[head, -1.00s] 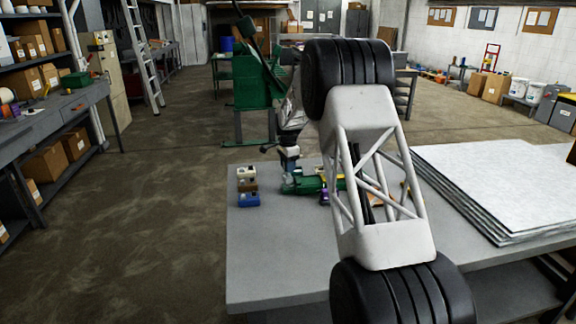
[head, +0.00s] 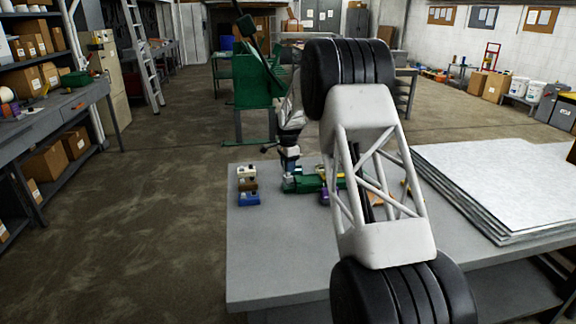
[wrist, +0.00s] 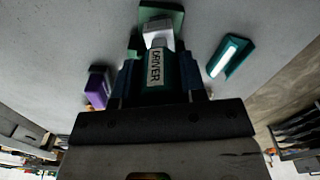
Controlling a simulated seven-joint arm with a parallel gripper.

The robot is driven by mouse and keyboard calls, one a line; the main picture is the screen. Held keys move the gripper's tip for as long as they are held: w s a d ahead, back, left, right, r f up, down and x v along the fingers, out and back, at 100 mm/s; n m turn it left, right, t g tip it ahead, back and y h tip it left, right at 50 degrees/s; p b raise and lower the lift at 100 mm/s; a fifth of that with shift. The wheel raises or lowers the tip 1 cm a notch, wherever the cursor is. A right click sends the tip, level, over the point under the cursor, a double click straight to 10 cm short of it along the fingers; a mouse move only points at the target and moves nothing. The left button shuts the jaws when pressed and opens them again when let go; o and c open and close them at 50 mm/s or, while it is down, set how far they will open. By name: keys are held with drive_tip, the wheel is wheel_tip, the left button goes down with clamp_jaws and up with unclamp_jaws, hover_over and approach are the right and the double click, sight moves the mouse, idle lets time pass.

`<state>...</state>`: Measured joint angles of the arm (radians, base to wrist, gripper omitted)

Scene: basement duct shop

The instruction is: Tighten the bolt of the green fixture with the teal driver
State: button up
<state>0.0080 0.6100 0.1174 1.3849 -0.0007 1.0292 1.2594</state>
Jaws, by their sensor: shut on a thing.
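My gripper (wrist: 160,88) is shut on the teal driver (wrist: 157,68), whose label reads DRIVER in the wrist view. The driver's pale grey front part (wrist: 158,32) reaches over the green fixture (wrist: 176,16). The bolt is hidden, and I cannot tell whether the driver's tip touches it. In the head view my gripper (head: 290,166) is low over the table, beside a green object (head: 304,184) that I cannot clearly identify. A teal piece with a bright white strip (wrist: 230,57) lies to the right in the wrist view, apart from the driver.
A purple object (wrist: 98,87) stands left of my gripper in the wrist view. White (head: 247,171), brown (head: 247,185) and blue (head: 249,199) blocks form a row on the grey table (head: 270,260). Stacked sheets (head: 500,185) cover its right side. The table's near left is clear.

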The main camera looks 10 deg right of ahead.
drive_tip(key=shift+f, duration=0.75)
idle(1.0)
drive_tip(key=shift+m, duration=2.5)
drive_tip(key=shift+n, duration=0.8)
drive_tip(key=shift+r, duration=0.25)
drive_tip(key=shift+r, duration=2.25)
